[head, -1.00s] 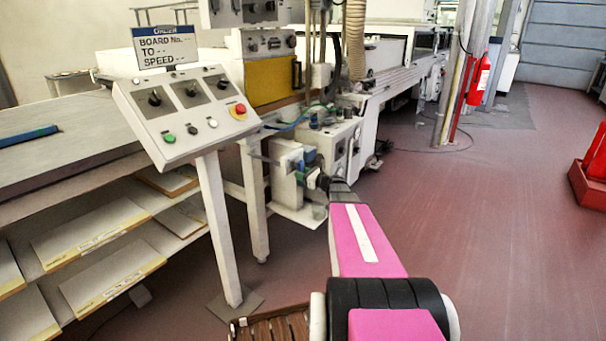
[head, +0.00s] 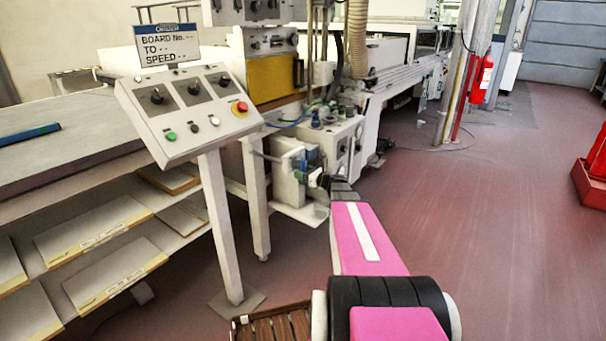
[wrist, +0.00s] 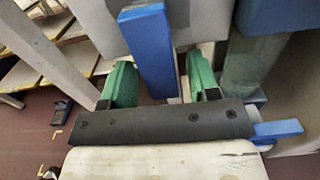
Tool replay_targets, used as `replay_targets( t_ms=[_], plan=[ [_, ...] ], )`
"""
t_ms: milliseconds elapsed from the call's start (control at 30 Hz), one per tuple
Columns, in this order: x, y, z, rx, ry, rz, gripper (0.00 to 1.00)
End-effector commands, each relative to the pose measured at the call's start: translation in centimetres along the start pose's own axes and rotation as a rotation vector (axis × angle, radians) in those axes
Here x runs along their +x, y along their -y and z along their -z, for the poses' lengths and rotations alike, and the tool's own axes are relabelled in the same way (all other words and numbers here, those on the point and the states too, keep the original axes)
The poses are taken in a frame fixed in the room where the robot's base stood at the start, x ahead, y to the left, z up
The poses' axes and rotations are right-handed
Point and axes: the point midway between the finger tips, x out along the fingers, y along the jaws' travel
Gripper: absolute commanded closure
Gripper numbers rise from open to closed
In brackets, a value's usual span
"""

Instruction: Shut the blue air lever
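The blue lever (wrist: 150,50) is a flat bar in the wrist view. It stands nearly upright, tilted slightly, between my gripper's two green fingertips. My gripper (wrist: 160,82) is open, one finger on each side of the bar. A gap shows between the bar and the right finger. In the head view my gripper (head: 318,178) is small, beside blue parts (head: 304,162) on the white valve unit.
A second blue bar (wrist: 278,130) sticks out right of my palm, and a blue block (wrist: 275,16) is at the upper right. The control panel (head: 190,110) on its post and the board shelves (head: 100,230) stand left. Open red floor (head: 480,230) lies right.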

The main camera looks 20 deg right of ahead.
Motion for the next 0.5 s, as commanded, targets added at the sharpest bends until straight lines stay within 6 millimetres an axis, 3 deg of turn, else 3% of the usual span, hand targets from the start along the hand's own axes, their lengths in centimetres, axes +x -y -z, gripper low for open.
replay_targets(
  t_ms=[267,500],
  plan=[
    [-0.5,0.0,-0.1,-0.001,0.001,0.001,0.45],
    [-4.3,-0.1,-0.1,-0.001,0.001,0.003,0.45]
  ],
)
